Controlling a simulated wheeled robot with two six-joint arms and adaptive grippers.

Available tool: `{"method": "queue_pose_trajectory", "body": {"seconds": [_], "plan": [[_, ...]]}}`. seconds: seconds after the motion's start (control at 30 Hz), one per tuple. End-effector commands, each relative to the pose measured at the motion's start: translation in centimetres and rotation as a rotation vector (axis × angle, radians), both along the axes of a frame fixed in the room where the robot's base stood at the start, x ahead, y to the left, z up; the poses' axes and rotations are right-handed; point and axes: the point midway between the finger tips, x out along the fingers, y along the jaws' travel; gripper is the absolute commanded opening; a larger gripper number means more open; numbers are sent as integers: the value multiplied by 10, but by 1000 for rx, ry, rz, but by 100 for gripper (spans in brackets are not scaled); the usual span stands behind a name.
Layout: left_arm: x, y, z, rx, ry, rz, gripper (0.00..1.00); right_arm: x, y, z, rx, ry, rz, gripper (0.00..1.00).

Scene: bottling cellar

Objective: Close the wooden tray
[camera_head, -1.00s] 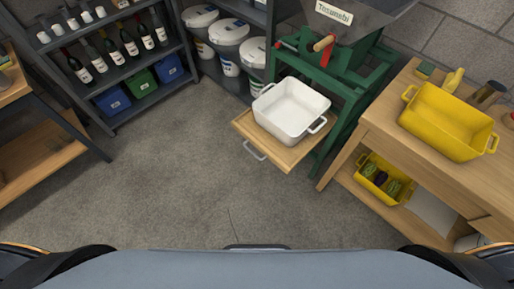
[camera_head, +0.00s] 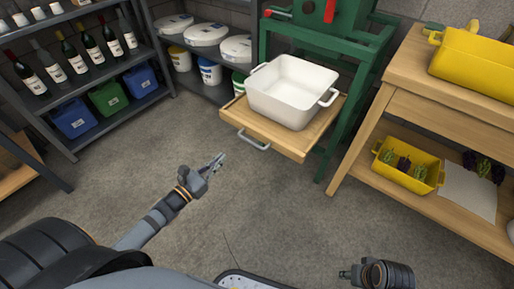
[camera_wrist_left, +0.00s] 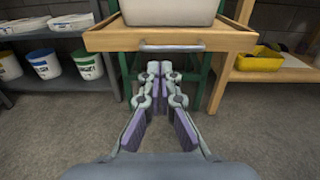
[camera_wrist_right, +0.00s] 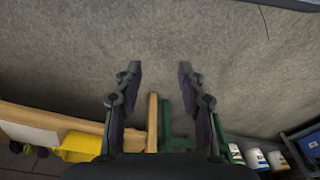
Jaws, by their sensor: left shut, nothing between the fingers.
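The wooden tray (camera_head: 300,143) sticks out from the green frame (camera_head: 335,150), pulled open. A grey bar handle (camera_head: 254,141) is on its front edge. A white two-handled tub (camera_head: 290,95) stands on it. My left gripper (camera_head: 217,161) is shut and empty, in front of the tray and below its left front side, apart from it. In the left wrist view its fingertips (camera_wrist_left: 160,66) point at the tray front (camera_wrist_left: 205,40), just below the handle (camera_wrist_left: 172,48). My right gripper (camera_wrist_right: 160,68) is open and empty over the floor; it shows low in the head view (camera_head: 346,273).
A wooden bench (camera_head: 400,75) with a yellow tub (camera_head: 475,65) stands at the right, another yellow tub (camera_head: 408,172) on its lower shelf. A dark rack (camera_head: 85,98) with bottles and bins is at the left. The floor before the tray is clear.

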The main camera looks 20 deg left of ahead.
Motion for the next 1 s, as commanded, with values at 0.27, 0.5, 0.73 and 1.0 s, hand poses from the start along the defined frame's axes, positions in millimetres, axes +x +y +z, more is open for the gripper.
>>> {"method": "queue_pose_trajectory", "body": {"seconds": [0.27, 0.5, 0.73, 1.0], "plan": [[6, -5, 0, 17, -14, -7, 0, 2, 4, -10, 15, -34, 2, 40], [31, -13, 4, 15, -16, -4, 0, 10, 14, -35, 59, -157, 1, 40], [53, -19, 9, 12, -14, 1, 0, 11, 14, -30, 62, -163, 0, 40], [101, -38, 8, 10, -12, -2, 0, 4, 3, -1, 13, -37, 3, 40]]}}
